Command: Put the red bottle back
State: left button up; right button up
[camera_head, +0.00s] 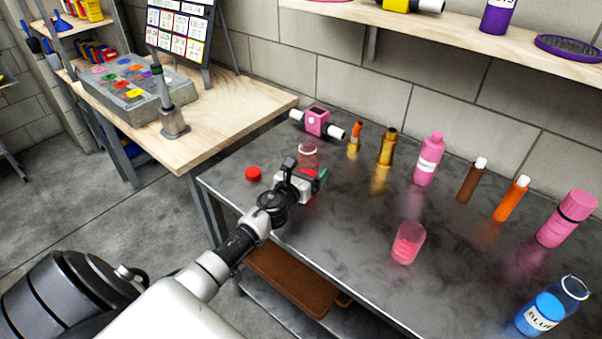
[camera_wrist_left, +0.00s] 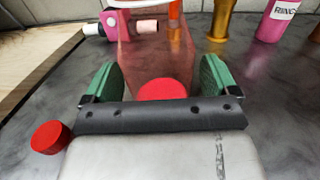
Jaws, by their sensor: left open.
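The red bottle (camera_head: 308,157) is a clear glass bottle with red liquid low inside. It stands on the dark metal table (camera_head: 355,215) near its left end. In the left wrist view the bottle (camera_wrist_left: 158,60) shows between the two green finger pads, with a gap on either side. My left gripper (camera_head: 306,174) is open around the lower part of the bottle, partly hiding it in the head view. A red cap (camera_head: 253,173) lies on the table left of the gripper; it also shows in the left wrist view (camera_wrist_left: 50,137). My right gripper is not in view.
Behind the bottle stand a pink device (camera_head: 317,121), an orange-topped bottle (camera_head: 355,138) and a gold bottle (camera_head: 387,148). A glass with pink-red liquid (camera_head: 408,243) and a blue bottle (camera_head: 552,308) stand nearer the front. A wall shelf (camera_head: 470,35) runs above.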

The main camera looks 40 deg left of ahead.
pick_arm(q)
jog(key=shift+s, duration=0.3)
jog(key=s, duration=0.7)
jog(key=s+d, duration=0.1)
jog(key=s, duration=0.3)
jog(key=shift+s+r, duration=0.15)
jog(key=shift+s, duration=0.05)
